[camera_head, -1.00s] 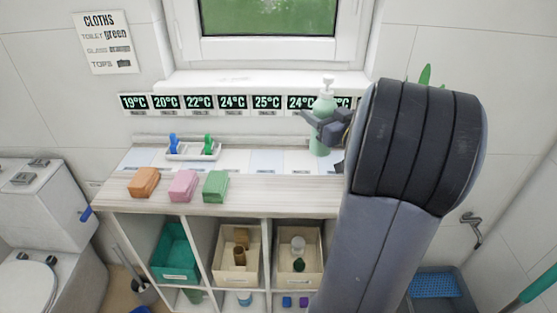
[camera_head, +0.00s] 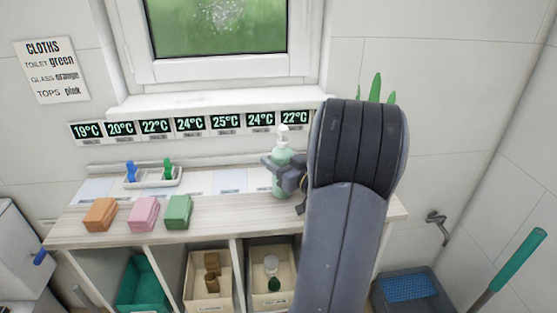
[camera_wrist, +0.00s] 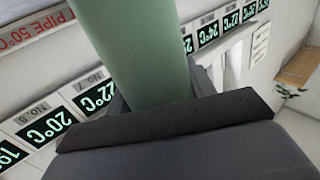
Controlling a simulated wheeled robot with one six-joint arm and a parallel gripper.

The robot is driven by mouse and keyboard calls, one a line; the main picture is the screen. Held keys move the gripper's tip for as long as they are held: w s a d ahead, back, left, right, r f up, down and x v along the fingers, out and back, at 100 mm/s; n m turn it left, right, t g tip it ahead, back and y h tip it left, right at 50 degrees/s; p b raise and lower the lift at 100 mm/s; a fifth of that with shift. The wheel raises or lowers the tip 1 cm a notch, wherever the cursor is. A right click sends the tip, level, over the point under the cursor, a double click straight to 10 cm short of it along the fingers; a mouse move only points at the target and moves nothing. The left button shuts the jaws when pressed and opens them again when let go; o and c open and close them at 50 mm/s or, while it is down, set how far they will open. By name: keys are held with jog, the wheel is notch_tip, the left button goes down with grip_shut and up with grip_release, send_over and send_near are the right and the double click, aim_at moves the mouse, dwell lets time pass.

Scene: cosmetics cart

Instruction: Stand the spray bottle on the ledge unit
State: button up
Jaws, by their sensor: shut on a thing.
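The spray bottle (camera_head: 281,154) is pale green with a white pump top and looks upright. My gripper (camera_head: 284,172) is shut around its body, at the right part of the ledge unit (camera_head: 232,214). The ledge unit has a pale wood top with open compartments below. I cannot tell whether the bottle's base touches the top. In the wrist view the green bottle body (camera_wrist: 140,50) fills the upper middle, against the dark gripper; its ends are out of view. My arm hides the unit's right part in the head view.
Orange (camera_head: 100,214), pink (camera_head: 144,212) and green (camera_head: 178,211) blocks lie along the front edge. A white tray (camera_head: 150,183) with blue and green items sits behind. Temperature displays (camera_head: 190,124) line the wall below the window. A green plant (camera_head: 375,88) shows behind my arm.

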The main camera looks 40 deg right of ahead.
jog(key=o, duration=1.3)
jog(key=shift+f, duration=0.1)
jog(key=shift+r, duration=0.3)
jog(key=s, duration=1.2)
jog(key=shift+d+f, duration=0.15)
jog(key=shift+d, duration=0.1)
